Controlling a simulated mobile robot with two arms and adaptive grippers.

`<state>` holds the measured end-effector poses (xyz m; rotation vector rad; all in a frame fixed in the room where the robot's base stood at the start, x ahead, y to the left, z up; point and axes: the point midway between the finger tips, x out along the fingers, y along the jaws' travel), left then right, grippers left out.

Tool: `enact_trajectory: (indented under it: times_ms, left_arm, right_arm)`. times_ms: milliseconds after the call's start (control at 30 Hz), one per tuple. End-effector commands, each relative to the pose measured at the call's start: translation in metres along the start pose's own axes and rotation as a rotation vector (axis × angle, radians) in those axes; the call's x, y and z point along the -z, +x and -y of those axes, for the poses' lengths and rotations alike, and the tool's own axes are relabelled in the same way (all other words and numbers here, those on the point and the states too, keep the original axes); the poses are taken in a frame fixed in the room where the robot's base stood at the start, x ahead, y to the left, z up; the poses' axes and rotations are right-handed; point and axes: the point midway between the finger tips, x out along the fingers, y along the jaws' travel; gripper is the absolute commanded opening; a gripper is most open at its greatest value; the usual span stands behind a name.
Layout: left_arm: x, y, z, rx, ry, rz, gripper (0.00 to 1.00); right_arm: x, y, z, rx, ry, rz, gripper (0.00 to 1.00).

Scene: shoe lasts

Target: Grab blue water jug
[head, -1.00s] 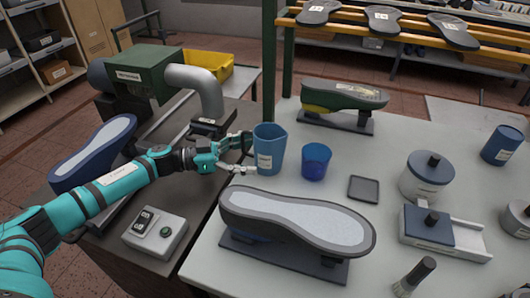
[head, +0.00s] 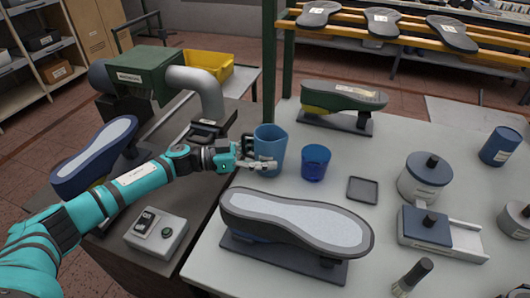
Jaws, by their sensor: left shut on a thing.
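The blue water jug (head: 271,145) stands upright on the light table, left of a darker blue cup (head: 316,162). My left gripper (head: 259,158) reaches in from the left and is shut on the jug's left side. One finger crosses the front of the jug low down, over its label. The gripper hides part of the jug's left side. My right gripper is not in view.
A shoe last with a grey sole (head: 296,222) lies in front of the jug. A green shoe last (head: 343,97) stands behind it. A small dark tray (head: 362,190) lies to the right. A grey control box (head: 156,234) sits on the dark bench at left.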

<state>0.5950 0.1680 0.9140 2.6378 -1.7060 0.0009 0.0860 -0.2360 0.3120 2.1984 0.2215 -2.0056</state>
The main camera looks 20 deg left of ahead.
Motion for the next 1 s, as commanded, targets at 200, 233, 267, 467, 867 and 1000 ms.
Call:
enact_trajectory:
  times_ms: [200, 233, 267, 467, 867, 1000]
  left_arm:
    - [0.000, 0.000, 0.000, 0.000, 0.000, 0.000, 0.27]
    - [0.000, 0.000, 0.000, 0.000, 0.000, 0.000, 0.27]
    - [0.000, 0.000, 0.000, 0.000, 0.000, 0.000, 0.27]
    - [0.003, 0.000, 0.000, 0.000, 0.001, 0.000, 0.27]
    - [0.032, 0.000, 0.000, -0.001, 0.003, -0.001, 0.27]
    - [0.047, 0.000, 0.000, -0.001, 0.003, -0.001, 0.27]
  right_arm:
    - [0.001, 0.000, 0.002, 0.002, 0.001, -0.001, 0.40]
    - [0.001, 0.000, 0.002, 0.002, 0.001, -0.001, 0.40]
    - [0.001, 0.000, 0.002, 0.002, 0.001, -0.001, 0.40]
    - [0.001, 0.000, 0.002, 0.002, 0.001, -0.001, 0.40]
    - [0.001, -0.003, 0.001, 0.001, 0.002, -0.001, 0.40]
    - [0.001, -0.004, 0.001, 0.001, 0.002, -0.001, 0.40]
